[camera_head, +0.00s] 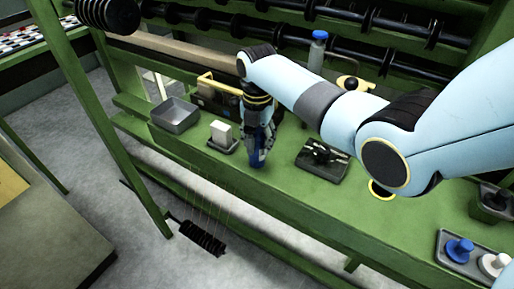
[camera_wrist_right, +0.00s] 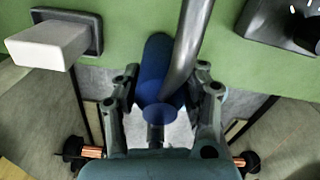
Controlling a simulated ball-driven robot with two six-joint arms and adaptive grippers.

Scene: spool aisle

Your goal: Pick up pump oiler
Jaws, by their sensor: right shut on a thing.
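The pump oiler is a blue cylinder (camera_head: 257,158) with a grey curved spout, low over the green bench (camera_head: 290,203) near its front edge in the head view. In the right wrist view the blue body (camera_wrist_right: 155,62) and the spout (camera_wrist_right: 186,50) show between the fingers. My right gripper (camera_head: 261,146) reaches down from above and is shut on the oiler. In the wrist view the fingers (camera_wrist_right: 160,95) stand on both sides of it. I cannot tell whether its base touches the bench. My left gripper is not in view.
A white block (camera_head: 221,132) on a dark tray stands left of the gripper, with a grey metal bin (camera_head: 175,115) beyond it. A black tray (camera_head: 322,161) lies to the right. A grey bottle (camera_head: 317,54) stands behind. Blue and white spools (camera_head: 459,249) sit far right.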

